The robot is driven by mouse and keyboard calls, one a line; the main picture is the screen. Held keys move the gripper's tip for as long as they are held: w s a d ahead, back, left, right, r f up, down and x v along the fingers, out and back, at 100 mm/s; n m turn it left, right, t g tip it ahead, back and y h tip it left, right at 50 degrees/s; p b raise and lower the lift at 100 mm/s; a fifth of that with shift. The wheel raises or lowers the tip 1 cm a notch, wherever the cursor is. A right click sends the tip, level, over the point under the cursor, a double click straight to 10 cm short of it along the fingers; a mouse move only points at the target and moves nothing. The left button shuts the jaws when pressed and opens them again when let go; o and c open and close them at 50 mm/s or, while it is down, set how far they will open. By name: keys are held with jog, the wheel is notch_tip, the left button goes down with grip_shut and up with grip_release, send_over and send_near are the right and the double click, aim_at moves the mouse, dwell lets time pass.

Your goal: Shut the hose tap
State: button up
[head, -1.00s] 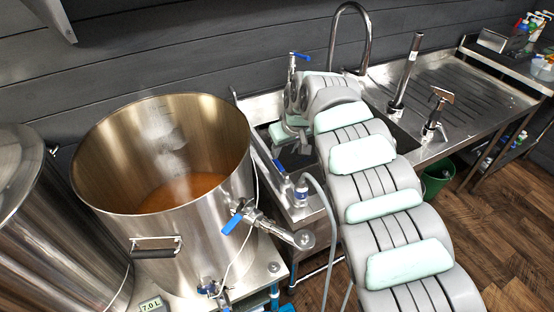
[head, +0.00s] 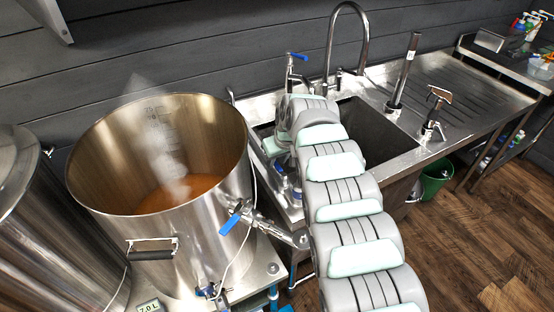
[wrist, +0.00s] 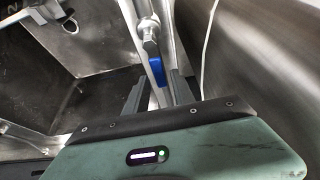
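The hose tap (head: 280,167) is at the sink's near left edge in the head view, mostly hidden behind my arm; a bit of its blue lever shows. In the wrist view, a blue lever (wrist: 157,71) hangs below a metal fitting, between my gripper's fingers. My gripper (wrist: 158,84) is open, with one finger on each side of the lever. I cannot tell whether either finger touches it. In the head view the gripper itself is hidden behind my arm.
A large steel kettle (head: 190,235) of steaming amber liquid stands left of the sink, with a blue-levered valve (head: 231,224) sticking out toward the sink. A white cable (wrist: 208,45) runs down its side. The sink basin (head: 375,130) looks empty. A tall faucet (head: 333,40) stands behind.

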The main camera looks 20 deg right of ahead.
grip_shut()
dwell(1.1)
